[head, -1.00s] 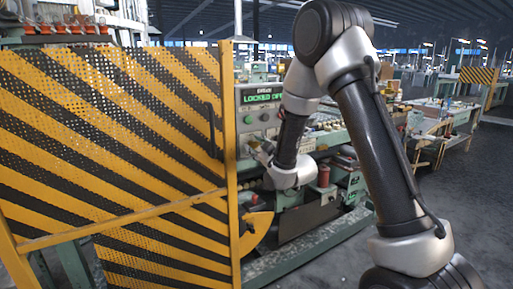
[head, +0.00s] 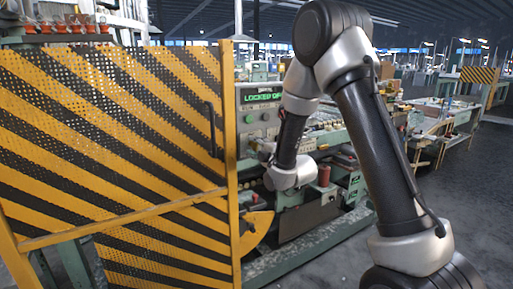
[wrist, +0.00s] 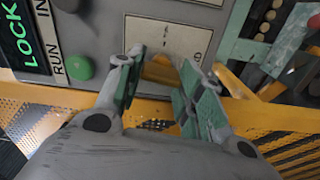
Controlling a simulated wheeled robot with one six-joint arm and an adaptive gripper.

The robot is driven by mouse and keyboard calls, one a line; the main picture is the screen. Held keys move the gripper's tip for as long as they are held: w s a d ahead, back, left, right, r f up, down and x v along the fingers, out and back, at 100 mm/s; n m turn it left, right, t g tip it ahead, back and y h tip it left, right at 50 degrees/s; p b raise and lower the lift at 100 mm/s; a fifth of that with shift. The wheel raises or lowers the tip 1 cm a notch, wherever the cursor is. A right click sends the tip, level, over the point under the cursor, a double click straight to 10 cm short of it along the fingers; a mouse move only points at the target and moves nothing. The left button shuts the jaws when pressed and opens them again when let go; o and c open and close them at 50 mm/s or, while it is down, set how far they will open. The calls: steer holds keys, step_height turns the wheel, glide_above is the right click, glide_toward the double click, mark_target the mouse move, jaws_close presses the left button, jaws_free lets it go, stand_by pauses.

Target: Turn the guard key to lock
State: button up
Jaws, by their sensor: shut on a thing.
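My gripper (wrist: 163,72) is at the grey control panel (wrist: 105,22) in the wrist view. Its two green-padded fingers stand on either side of a yellowish piece (wrist: 160,70), which appears to be the guard key, and are closed on it. The key's far end and its slot are hard to make out. A pale label plate (wrist: 170,38) with a small arrow and partly hidden lettering sits just beyond the fingertips. In the head view, my gripper is small beside the panel, and the key cannot be made out there. The green display (head: 263,97) reads LOCKED OFF.
A yellow-and-black striped guard (head: 110,130) with a dark handle (head: 211,130) stands left of the panel. A green button (wrist: 80,67) is on the panel's left. Machine parts and yellow framework lie close around the gripper. Open floor (head: 480,190) is at right.

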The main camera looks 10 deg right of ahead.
steer(key=shift+n, duration=0.7)
steer(key=shift+f, duration=0.1)
steer(key=o, duration=1)
steer(key=shift+s, duration=0.1)
steer(key=v, duration=0.7)
steer(key=shift+s, duration=0.15)
